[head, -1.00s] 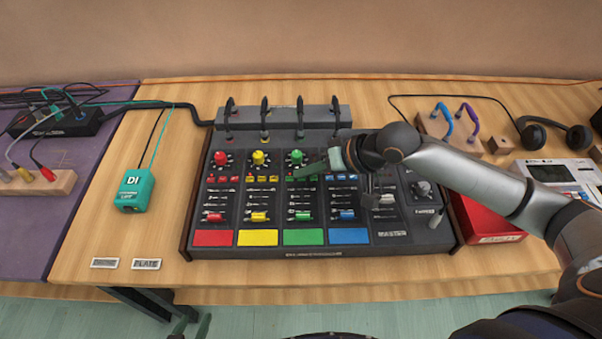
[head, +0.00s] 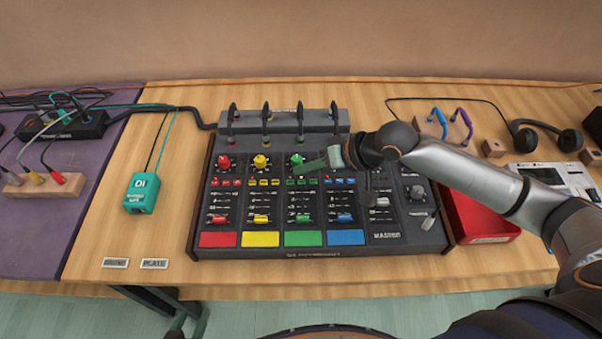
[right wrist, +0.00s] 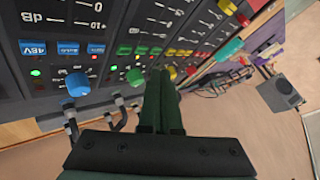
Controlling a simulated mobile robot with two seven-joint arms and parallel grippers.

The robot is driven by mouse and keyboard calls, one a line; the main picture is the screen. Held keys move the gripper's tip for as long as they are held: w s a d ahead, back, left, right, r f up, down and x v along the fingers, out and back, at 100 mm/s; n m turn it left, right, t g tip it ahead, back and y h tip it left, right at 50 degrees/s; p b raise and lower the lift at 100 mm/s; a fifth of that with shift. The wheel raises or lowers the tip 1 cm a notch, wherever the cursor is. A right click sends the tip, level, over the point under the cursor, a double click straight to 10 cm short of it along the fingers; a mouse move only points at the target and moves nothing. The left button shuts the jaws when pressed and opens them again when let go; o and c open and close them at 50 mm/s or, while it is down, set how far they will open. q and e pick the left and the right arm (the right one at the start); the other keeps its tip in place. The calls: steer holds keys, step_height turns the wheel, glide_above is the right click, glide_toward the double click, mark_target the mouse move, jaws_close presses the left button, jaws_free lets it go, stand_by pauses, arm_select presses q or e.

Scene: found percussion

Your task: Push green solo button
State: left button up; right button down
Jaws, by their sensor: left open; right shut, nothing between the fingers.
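The mixer (head: 216,170) stands on the table with red, yellow, green and blue channels. The green channel has a green knob (head: 297,159), a row of small green buttons (head: 302,182) and a green pad (head: 304,239). In the right wrist view the green buttons (right wrist: 140,50) sit just beyond the fingertips; the solo label is unreadable.
A black cable box (head: 268,119) with upright plugs stands behind the mixer. A teal DI box (head: 141,192) is to its left, and a red box (head: 478,222) to its right. Headphones (head: 548,136) lie at the far right.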

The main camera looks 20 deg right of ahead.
step_height(320, 180, up, 4)
steer(key=p, duration=0.5)
steer(key=shift+r, duration=0.15)
